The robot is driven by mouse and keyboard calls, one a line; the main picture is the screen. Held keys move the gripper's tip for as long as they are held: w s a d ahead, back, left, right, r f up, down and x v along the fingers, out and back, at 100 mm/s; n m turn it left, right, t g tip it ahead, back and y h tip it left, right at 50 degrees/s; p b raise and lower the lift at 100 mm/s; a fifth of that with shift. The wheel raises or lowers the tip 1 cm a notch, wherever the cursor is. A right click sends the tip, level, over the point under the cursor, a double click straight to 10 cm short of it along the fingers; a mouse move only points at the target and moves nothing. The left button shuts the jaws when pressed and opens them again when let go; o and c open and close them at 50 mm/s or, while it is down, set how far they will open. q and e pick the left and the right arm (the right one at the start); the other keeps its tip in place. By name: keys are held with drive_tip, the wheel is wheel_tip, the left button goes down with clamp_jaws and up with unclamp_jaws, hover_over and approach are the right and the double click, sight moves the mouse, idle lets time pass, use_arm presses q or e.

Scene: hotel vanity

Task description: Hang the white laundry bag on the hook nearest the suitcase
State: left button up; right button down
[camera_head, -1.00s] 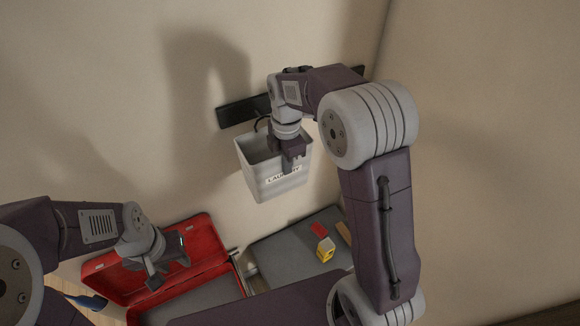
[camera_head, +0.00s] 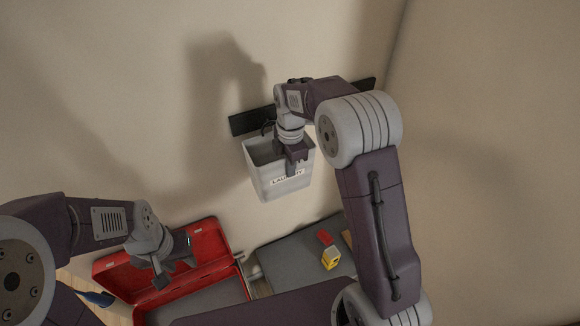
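The white laundry bag (camera_head: 262,180), with a dark "LAUNDRY" label, is upright in front of the wall, just below the black hook rail (camera_head: 243,123). My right gripper (camera_head: 291,170) reaches over the bag's front rim and appears shut on it. A dark curved piece shows between the bag's top and the rail; I cannot tell whether it is a hook or a strap, or whether the bag rests on it. My arm hides the rail's middle. The open red suitcase (camera_head: 213,240) lies at the lower left. My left gripper (camera_head: 177,266) is open and empty above it.
A grey surface (camera_head: 285,262) right of the suitcase carries a yellow block (camera_head: 331,258) and a red item (camera_head: 324,237). A blue object (camera_head: 97,299) lies at the lower left. The wall right of my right arm is bare.

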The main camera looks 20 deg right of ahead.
drive_tip(key=c, duration=1.6)
unclamp_jaws()
drive_tip(key=shift+o, duration=0.2)
drive_tip(key=shift+r, duration=0.1)
